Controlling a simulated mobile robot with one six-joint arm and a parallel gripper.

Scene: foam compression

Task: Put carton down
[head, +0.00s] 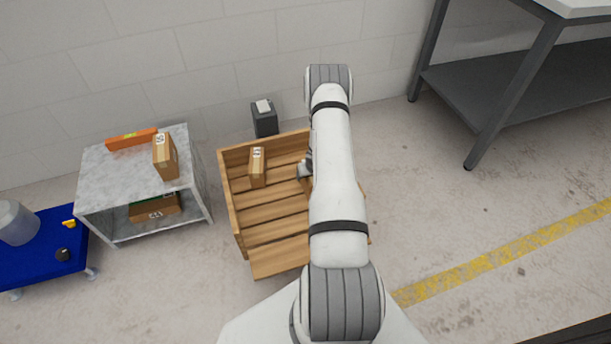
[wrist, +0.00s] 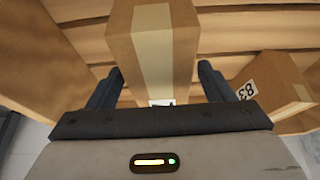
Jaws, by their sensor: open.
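A brown carton (wrist: 185,40) with a pale tape strip stands between the two fingers of my gripper (wrist: 161,70) in the wrist view. The fingers are open, one on each side of it. A slatted wooden crate (head: 262,262) is in the middle of the head view, and slats show behind the carton in the wrist view. My gripper (head: 305,170) is over the crate's right part, mostly hidden behind my arm. Another carton (head: 257,168) stands inside the crate towards the back left. A carton with a white label (wrist: 275,88) shows at right in the wrist view.
A grey stand (head: 97,185) left of the crate holds a carton (head: 165,158) and an orange item (head: 132,139) on top. A dark bin (head: 264,119) stands behind the crate. A blue cart (head: 38,262) is far left. Floor to the right is clear.

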